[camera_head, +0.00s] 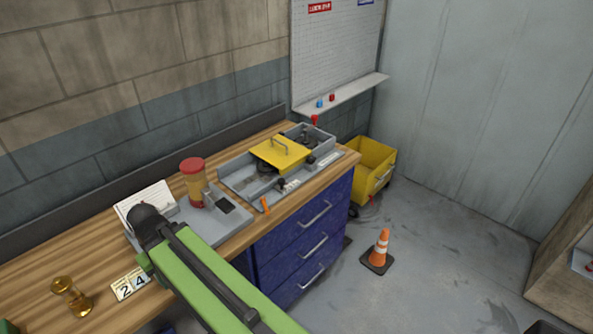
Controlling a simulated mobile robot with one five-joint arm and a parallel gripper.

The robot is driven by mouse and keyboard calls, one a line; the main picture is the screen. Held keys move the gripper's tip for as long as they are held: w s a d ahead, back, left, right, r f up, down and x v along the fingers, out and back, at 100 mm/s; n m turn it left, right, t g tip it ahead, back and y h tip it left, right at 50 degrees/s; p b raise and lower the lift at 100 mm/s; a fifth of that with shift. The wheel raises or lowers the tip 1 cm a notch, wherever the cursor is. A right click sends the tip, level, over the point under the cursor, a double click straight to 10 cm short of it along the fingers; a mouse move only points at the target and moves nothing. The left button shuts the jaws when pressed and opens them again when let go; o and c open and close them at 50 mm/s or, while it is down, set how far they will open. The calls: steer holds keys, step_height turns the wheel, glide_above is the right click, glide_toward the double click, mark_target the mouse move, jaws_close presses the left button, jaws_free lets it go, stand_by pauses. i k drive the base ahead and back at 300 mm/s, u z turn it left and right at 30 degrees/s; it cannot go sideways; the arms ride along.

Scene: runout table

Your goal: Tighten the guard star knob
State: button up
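A yellow guard (280,153) with a grey bar handle sits over a grey machine tray (240,186) on the wooden bench. Small dark knob-like parts show beside the guard, one at its right (310,158) and one at the tray's front (281,184). I cannot tell which of them is the star knob, or how tight it is. My green and black arm reaches in from the bottom, its dark rounded joint over the left part of the bench, well left of the guard. No gripper fingers show.
A red-topped amber container (193,182) stands on a grey base between my arm and the guard. A paper stand (147,203), number cards (130,284) and a brass object (71,297) are at left. A yellow bin (370,170) and orange cone (380,250) stand on the floor.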

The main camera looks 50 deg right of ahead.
mark_target(311, 159)
steer(key=u, duration=0.75)
steer(key=k, duration=1.8)
steer(key=z, duration=0.7)
steer(key=i, duration=1)
steer(key=u, duration=0.05)
